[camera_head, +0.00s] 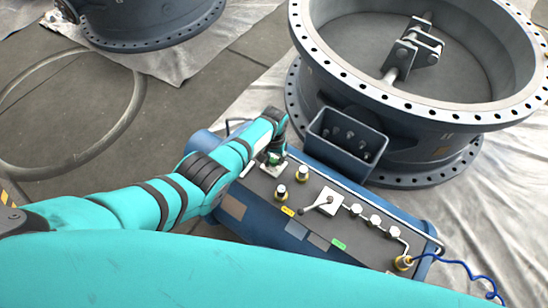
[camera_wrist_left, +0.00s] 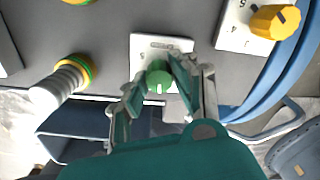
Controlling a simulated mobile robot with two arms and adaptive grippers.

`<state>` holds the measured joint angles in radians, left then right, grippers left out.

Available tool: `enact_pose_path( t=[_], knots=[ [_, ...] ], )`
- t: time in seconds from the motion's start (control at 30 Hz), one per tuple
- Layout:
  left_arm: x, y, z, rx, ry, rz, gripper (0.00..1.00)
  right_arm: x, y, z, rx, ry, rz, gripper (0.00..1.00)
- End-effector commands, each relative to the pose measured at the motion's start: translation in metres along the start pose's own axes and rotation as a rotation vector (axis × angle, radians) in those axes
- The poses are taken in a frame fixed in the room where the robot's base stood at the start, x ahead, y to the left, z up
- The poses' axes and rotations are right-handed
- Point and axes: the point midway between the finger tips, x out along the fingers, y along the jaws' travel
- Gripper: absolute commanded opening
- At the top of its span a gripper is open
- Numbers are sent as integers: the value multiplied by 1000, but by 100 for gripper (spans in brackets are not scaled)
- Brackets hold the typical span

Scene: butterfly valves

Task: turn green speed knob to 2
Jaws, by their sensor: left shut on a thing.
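The green speed knob (camera_wrist_left: 159,78) sits on a white dial plate (camera_wrist_left: 150,47) in the left wrist view. My left gripper (camera_wrist_left: 155,90) is shut on the knob, with one finger on each side of it. The plate's markings are partly hidden, so I cannot read the setting. In the head view my left gripper (camera_head: 273,155) is at the upper left end of the blue control box (camera_head: 330,215), and the knob is mostly hidden under it. My right gripper is not in view.
A yellow knob (camera_wrist_left: 275,21) on another white plate is close to the right in the wrist view. Connectors (camera_head: 303,173), a lever (camera_head: 322,203) and a blue cable (camera_head: 470,267) are on the box. A large butterfly valve (camera_head: 335,72) stands behind.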

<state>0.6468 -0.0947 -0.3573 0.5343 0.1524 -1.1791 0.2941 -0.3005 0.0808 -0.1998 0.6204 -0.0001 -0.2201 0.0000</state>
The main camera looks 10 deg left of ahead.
Motion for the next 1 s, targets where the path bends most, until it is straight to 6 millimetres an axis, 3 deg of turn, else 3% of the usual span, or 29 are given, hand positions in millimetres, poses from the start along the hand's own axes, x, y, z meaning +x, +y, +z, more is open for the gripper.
enact_pose_path(
  t=[0.6, 1.0],
  knots=[
    [-2, 0, -2, -576, 5, 4, 0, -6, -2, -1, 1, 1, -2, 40],
    [-2, -2, -2, -834, 6, 3, 0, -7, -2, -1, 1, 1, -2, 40]
  ],
)
